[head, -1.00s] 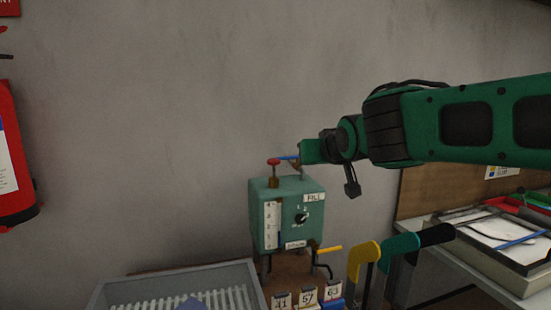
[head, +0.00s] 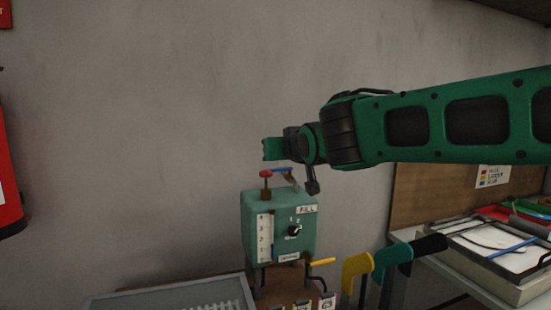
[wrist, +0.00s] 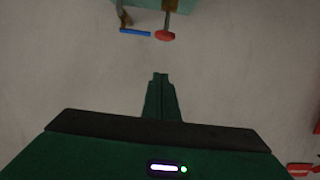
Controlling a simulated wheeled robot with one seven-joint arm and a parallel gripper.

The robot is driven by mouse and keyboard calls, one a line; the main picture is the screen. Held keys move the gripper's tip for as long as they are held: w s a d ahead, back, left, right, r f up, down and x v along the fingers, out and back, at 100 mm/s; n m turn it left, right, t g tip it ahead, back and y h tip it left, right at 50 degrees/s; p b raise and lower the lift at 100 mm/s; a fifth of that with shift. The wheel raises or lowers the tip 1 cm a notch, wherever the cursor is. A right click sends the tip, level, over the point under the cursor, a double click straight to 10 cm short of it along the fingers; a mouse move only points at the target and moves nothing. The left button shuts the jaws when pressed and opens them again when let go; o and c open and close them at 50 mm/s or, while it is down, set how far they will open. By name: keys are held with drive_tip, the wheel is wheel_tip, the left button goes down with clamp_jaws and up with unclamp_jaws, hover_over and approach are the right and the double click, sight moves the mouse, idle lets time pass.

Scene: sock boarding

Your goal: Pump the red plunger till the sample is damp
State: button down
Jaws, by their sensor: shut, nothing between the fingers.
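The red plunger (head: 266,174) stands up from the top of a teal box (head: 253,221), its round knob on a thin stem. My gripper (head: 265,149) is shut and empty, just above the red knob in the head view and apart from it. In the wrist view the shut fingertips (wrist: 160,76) point toward the red knob (wrist: 165,36), with a gap between. A blue lever (head: 282,169) sits beside the knob, and shows in the wrist view (wrist: 135,32) too. I cannot make out the sample.
The box has a scale (head: 264,238), a black dial (head: 294,231) and a yellow-handled lever (head: 322,261). A grey tray (head: 172,299) is at lower left. Yellow (head: 357,264) and teal (head: 394,256) handles stand to the right. Bare wall lies behind.

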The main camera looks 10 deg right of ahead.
hover_over(266, 181)
drive_tip(key=s, duration=0.2)
drive_tip(key=f, duration=0.6)
drive_tip(key=shift+s+d, duration=0.15)
drive_tip(key=shift+d, duration=0.05)
drive_tip(key=shift+r, duration=0.1)
